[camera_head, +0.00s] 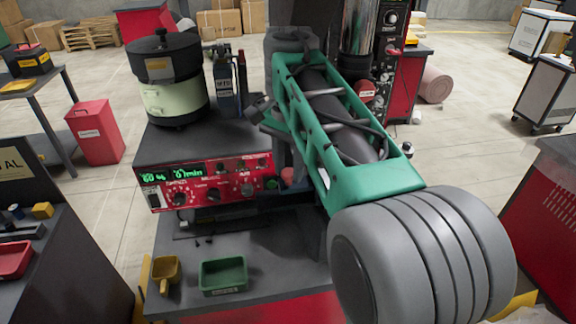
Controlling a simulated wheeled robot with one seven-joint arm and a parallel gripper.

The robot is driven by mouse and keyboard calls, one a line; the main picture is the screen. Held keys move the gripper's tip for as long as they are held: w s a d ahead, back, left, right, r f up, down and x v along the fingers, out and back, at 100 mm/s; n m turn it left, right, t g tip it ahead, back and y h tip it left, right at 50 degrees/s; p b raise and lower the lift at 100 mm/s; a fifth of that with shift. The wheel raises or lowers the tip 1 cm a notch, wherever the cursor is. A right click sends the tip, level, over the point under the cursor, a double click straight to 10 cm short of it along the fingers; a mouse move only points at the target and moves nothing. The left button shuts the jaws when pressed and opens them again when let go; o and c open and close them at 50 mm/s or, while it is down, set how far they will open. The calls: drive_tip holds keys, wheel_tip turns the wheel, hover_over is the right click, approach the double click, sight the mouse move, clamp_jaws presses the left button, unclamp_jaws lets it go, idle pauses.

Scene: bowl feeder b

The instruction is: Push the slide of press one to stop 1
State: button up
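I cannot make out the slide of press one or its stop 1 in the head view. A shiny metal cylinder (358,25) stands upright at the top, beside a dark panel with knobs (392,35). I cannot tell whether they belong to a press. My arm's green link and large grey joint cover the right of the middle. My gripper cannot be made out; the far end of my arm is hidden behind the link.
A red control box (210,182) with green lit digits sits below a dark-topped, pale green bowl unit (172,82). A green tray (223,276) and a yellow scoop (166,272) rest on the grey bench (185,308). A red bin (95,132) stands left on open floor.

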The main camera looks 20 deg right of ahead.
drive_tip(key=o, duration=0.4)
wheel_tip(320, 180, up, 8)
drive_tip(key=p, duration=0.7)
drive_tip(key=shift+f, duration=0.1)
drive_tip(key=s+a+f+n+t, duration=0.2)
drive_tip(key=s+a+f+n, duration=0.1)
drive_tip(key=s+f+n, duration=0.1)
drive_tip(key=s+a+f+n+t, duration=0.2)
drive_tip(key=s+a+f+n, duration=0.2)
drive_tip(key=f+n, duration=0.3)
drive_tip(key=shift+s+a+f+n, duration=0.2)
drive_tip(key=shift+a+f+n, duration=0.1)
drive_tip(key=shift+f, duration=0.65)
